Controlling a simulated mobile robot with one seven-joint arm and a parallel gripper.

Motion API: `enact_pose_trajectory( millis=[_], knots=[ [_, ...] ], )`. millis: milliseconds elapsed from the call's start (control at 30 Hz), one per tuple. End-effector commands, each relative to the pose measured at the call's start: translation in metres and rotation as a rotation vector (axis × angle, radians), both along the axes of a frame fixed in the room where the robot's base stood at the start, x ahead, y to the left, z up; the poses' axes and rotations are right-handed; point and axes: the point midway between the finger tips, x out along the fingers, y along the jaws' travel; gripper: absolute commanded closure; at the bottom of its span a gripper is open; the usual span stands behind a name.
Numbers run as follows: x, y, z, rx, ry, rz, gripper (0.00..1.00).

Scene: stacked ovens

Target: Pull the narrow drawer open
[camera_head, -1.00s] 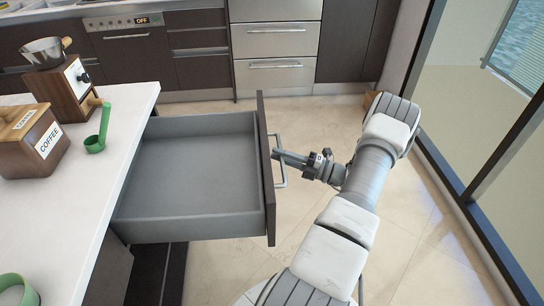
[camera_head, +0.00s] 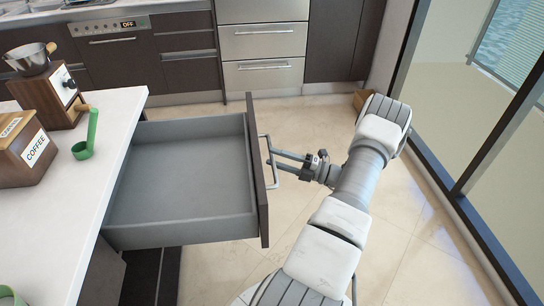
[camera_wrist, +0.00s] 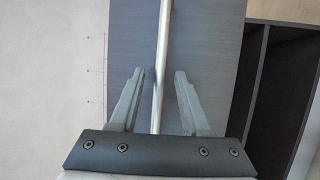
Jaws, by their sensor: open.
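The drawer (camera_head: 180,185) is pulled far out from under the white counter, and its grey inside is empty. Its dark front panel (camera_head: 256,170) faces right and carries a metal bar handle (camera_head: 265,150). My gripper (camera_head: 287,163) is at the handle from the right. In the wrist view my gripper (camera_wrist: 160,75) is open, with one finger on each side of the handle bar (camera_wrist: 163,60) and a gap showing on both sides. The drawer front (camera_wrist: 200,50) lies behind the fingers.
The white counter (camera_head: 55,235) holds a coffee box (camera_head: 25,160), a grinder (camera_head: 45,95) and a green scoop (camera_head: 87,140). Dark cabinets and steel drawers (camera_head: 264,43) line the back. A glass wall (camera_head: 450,110) stands at the right.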

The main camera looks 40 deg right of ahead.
Motion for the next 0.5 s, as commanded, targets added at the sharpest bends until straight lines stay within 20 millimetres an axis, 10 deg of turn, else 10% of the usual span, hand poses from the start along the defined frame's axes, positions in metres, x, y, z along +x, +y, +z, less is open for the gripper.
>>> enact_pose_trajectory(
  millis=[500],
  knots=[
    [-0.104,-0.060,-0.022,-0.002,0.002,-0.003,0.53]
  ],
)
